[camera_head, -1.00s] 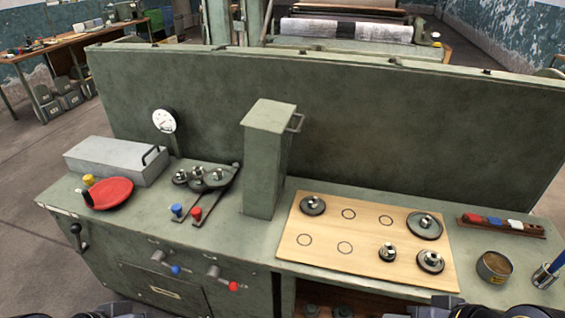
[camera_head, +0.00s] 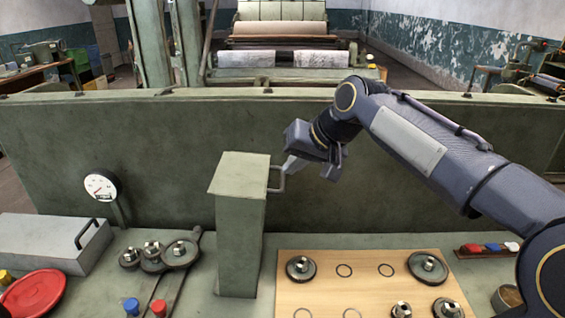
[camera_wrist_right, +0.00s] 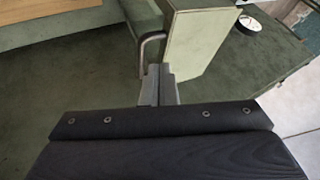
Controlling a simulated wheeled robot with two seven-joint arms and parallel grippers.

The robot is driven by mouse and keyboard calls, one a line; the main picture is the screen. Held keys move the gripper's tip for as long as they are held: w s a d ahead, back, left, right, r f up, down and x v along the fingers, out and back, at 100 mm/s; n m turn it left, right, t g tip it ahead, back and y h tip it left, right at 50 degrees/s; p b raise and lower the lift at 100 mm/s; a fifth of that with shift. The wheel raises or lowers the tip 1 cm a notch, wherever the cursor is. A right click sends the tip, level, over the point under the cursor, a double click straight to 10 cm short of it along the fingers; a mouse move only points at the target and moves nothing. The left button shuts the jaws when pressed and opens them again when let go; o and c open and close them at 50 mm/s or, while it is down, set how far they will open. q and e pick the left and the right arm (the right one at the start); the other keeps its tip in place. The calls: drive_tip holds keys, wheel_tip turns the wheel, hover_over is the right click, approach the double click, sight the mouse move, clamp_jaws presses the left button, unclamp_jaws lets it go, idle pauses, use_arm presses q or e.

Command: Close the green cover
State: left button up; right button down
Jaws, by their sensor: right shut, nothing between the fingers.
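The green cover (camera_head: 240,235) stands upright as a tall box-shaped piece on the green bench, with a handle (camera_head: 279,180) on the right side near its top. My right gripper (camera_head: 292,164) is just right of the handle, its fingers shut and empty. In the right wrist view the shut fingers (camera_wrist_right: 157,78) point at the curved metal handle (camera_wrist_right: 152,42), with the green cover (camera_wrist_right: 203,40) just beyond to the right. I cannot tell whether the fingers touch the handle. My left gripper is out of view.
A wooden board (camera_head: 375,270) with metal discs lies right of the cover. Left are a gear linkage (camera_head: 165,252), a gauge (camera_head: 101,186), a grey box (camera_head: 45,242) and a red dish (camera_head: 33,295). A long green panel (camera_head: 130,140) rises behind.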

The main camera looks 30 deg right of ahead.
drive_tip(key=x, duration=0.7)
drive_tip(key=shift+w+f+p, duration=0.1)
drive_tip(key=shift+f+p, duration=0.05)
drive_tip(key=shift+p, duration=0.15)
